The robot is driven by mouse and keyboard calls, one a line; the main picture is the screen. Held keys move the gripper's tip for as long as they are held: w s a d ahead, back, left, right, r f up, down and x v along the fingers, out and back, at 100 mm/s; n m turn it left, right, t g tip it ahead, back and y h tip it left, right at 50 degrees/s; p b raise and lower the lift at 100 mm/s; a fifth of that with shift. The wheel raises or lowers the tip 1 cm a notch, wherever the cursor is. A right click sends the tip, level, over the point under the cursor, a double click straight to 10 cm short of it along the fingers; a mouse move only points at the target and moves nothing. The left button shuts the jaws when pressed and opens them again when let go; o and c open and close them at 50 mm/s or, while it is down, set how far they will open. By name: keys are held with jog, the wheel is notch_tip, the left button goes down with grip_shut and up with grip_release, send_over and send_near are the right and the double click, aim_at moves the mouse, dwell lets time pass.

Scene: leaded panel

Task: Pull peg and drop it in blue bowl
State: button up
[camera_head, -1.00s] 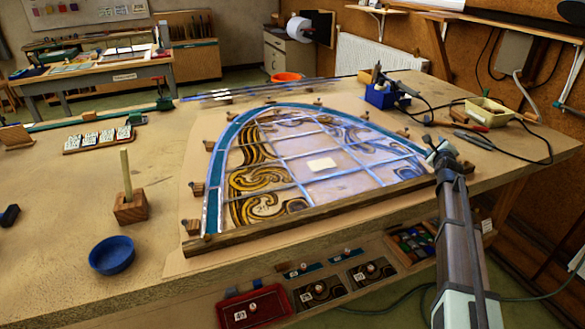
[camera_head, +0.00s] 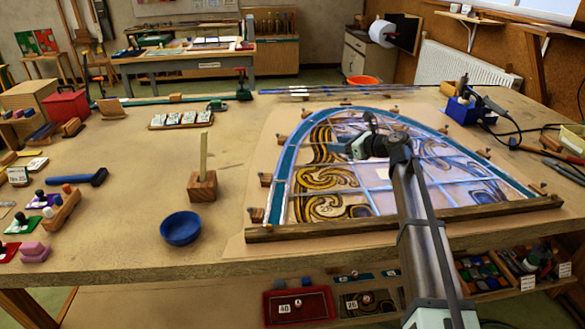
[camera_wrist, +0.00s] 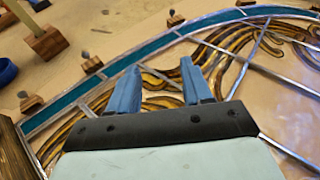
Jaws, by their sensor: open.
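The pale wooden peg (camera_head: 203,153) stands upright in a small wooden block (camera_head: 202,188) on the table, left of the leaded panel. The block (camera_wrist: 48,44) also shows at the upper left of the wrist view. The blue bowl (camera_head: 181,228) sits in front of the block, near the table's front edge, and looks empty. A bit of the bowl (camera_wrist: 6,71) shows at the left edge of the wrist view. My gripper (camera_head: 345,149) is over the panel, right of the peg and apart from it. In the wrist view its two blue fingers (camera_wrist: 158,84) are spread, with nothing between them.
The arched leaded panel (camera_head: 376,190) lies under my gripper, ringed by small wooden blocks and a front wooden bar (camera_head: 400,219). A hammer (camera_head: 78,178) and small coloured pieces lie at the left. Bare table lies around the block and bowl.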

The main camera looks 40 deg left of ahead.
jog(key=s+a+f+n+g, duration=0.1)
jog(key=s+a+n+g, duration=0.15)
jog(key=s+a, duration=0.45)
jog(key=n+g+h, duration=0.1)
jog(key=n+g, duration=0.1)
jog(key=g, duration=0.1)
send_near(261, 173)
jog(key=shift+m+h, duration=0.25)
jog(key=shift+h, duration=0.05)
jog(key=x, duration=1.2)
jog(key=shift+w+a+r, duration=0.1)
jog(key=shift+a+r, duration=0.1)
jog(key=shift+a, duration=0.1)
jog(key=shift+c, duration=0.3)
grip_shut()
jog(key=shift+c, duration=2.4)
grip_release()
grip_shut()
